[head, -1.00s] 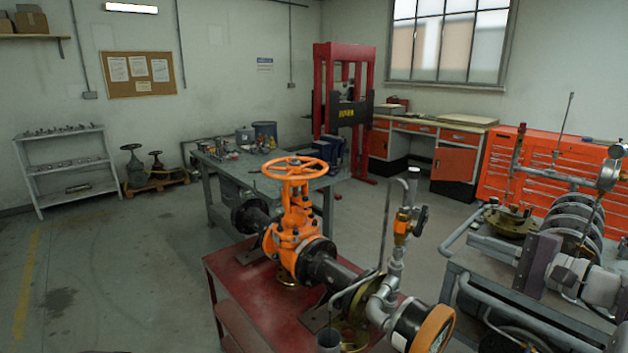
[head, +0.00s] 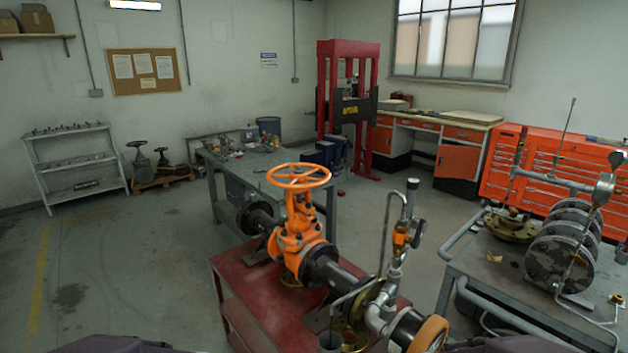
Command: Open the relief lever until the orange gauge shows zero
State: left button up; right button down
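An orange gate valve with a round handwheel (head: 298,176) stands on a black pipe over a red bench (head: 232,274). To its right, a small orange valve (head: 401,236) with a dark lever (head: 418,233) sits on a grey vertical pipe. The orange-rimmed gauge (head: 432,335) is below it at the bottom edge; its dial faces away and cannot be read. A cup (head: 331,342) stands below a thin bent pipe. Neither gripper is in view; only dark parts that look like my arms show along the bottom edge.
A grey cart (head: 480,262) with pipework and dark discs (head: 560,262) stands close on the right. A green worktable (head: 235,178) stands behind the valve, with a red press (head: 347,110) beyond.

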aim_at(415, 242)
jog(key=i+l, duration=0.1)
jog(key=l, duration=0.65)
jog(key=i+l+u, duration=0.1)
jog(key=l, duration=0.65)
jog(key=i+j, duration=0.3)
jog(key=j, duration=0.25)
